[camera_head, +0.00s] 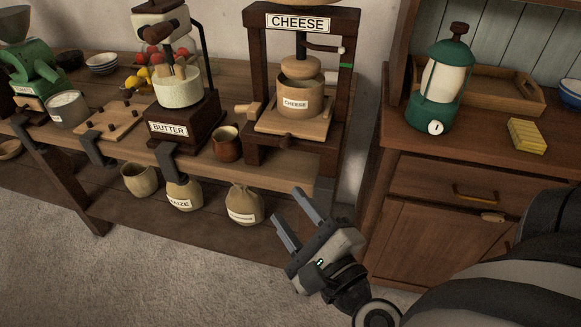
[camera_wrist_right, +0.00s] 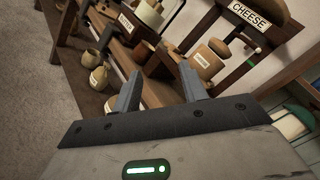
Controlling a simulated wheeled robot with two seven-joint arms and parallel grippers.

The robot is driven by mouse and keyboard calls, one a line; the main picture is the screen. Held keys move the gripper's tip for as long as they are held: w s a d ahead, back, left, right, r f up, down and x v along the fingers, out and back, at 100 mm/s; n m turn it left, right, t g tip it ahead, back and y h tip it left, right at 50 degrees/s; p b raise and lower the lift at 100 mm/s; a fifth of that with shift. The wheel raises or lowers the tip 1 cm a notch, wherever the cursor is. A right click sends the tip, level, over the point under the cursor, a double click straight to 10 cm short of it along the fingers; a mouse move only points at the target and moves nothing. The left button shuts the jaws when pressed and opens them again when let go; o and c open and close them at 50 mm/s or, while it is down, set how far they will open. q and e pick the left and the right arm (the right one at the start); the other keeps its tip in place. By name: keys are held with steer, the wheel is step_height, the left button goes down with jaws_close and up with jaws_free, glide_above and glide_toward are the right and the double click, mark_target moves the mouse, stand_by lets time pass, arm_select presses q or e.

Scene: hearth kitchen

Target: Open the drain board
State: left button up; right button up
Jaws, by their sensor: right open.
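The cheese press is a dark wooden frame (camera_head: 254,75) with a white CHEESE sign, standing at the right end of the workbench. A light wooden board (camera_head: 312,128), which looks like the drain board, lies low in the frame under a labelled wooden cheese mould (camera_head: 304,101). My left gripper is not in view.
A brown mug (camera_head: 227,146) stands left of the press, beside the butter churn (camera_head: 180,127). Sacks (camera_head: 244,204) stand on the lower shelf. A wooden cabinet (camera_head: 425,237) is close on the right, with a green lantern (camera_head: 438,90) on top. Floor in front is clear.

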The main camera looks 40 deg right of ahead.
steer(key=s+d+m+h+b, duration=0.1)
steer(key=d+m+h, duration=0.2)
steer(key=m, duration=0.5)
steer(key=m+g+h+p, duration=0.1)
steer(key=m+p, duration=0.2)
glide_toward(287, 147)
steer(key=r, duration=0.1)
steer(key=x, duration=0.8)
steer(key=shift+w+d+f+p, duration=0.1)
steer(key=shift+w+f+p, duration=0.3)
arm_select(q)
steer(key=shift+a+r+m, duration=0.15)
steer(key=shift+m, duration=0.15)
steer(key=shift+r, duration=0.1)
arm_select(e)
jaws_close()
